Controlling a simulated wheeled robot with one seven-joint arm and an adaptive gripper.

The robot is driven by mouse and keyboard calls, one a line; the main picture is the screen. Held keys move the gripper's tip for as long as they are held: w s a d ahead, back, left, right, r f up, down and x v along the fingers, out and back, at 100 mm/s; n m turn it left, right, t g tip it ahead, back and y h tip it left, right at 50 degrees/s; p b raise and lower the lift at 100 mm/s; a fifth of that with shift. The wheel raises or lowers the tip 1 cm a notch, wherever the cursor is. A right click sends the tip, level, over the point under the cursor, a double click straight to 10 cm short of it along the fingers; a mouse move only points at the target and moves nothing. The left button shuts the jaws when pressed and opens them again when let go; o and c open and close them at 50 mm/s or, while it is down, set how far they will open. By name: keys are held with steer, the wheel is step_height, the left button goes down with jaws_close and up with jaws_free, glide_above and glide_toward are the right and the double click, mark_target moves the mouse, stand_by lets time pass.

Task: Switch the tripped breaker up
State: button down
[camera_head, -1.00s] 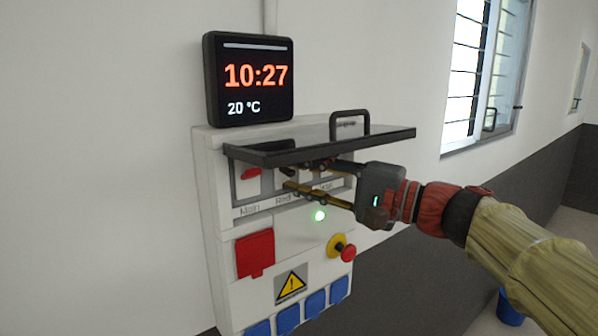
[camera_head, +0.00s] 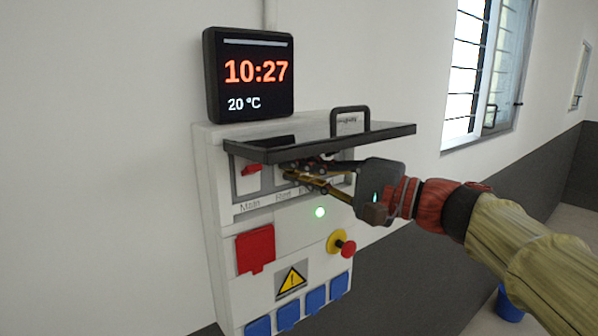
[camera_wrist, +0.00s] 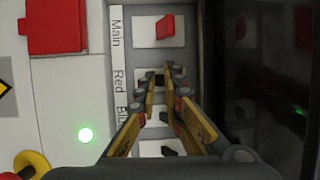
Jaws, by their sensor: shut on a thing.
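The breaker row sits in a recess (camera_head: 240,209) of the white wall panel, under a raised dark lid (camera_head: 390,134). In the wrist view its labels read Main, Red and Blue. The Main switch (camera_wrist: 165,27) is red and clear of my gripper; it also shows in the head view (camera_head: 251,169). My gripper (camera_head: 290,170) reaches in from the right, below the lid. In the wrist view its fingertips (camera_wrist: 162,78) are shut around the small black switch (camera_wrist: 158,80) beside the Red label, mostly hidden by them. Other black switches (camera_wrist: 173,151) lie beyond, partly behind the fingers.
The lid with its black handle (camera_head: 350,122) overhangs my gripper closely. Below are a green lamp (camera_head: 320,212), a red button (camera_head: 348,250), a red socket cover (camera_head: 255,251) and blue socket covers (camera_head: 288,317). A clock display (camera_head: 250,77) stands on top.

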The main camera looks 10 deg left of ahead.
steer(key=shift+r+h+p, duration=0.35)
steer(key=shift+h+p, duration=0.25)
steer(key=shift+p, duration=0.65)
steer(key=shift+m, duration=0.3)
steer(key=c, duration=1.9)
jaws_free()
steer(key=shift+f, duration=0.1)
steer(key=shift+d, duration=0.1)
steer(key=v, duration=1.1)
steer(key=shift+d, duration=0.4)
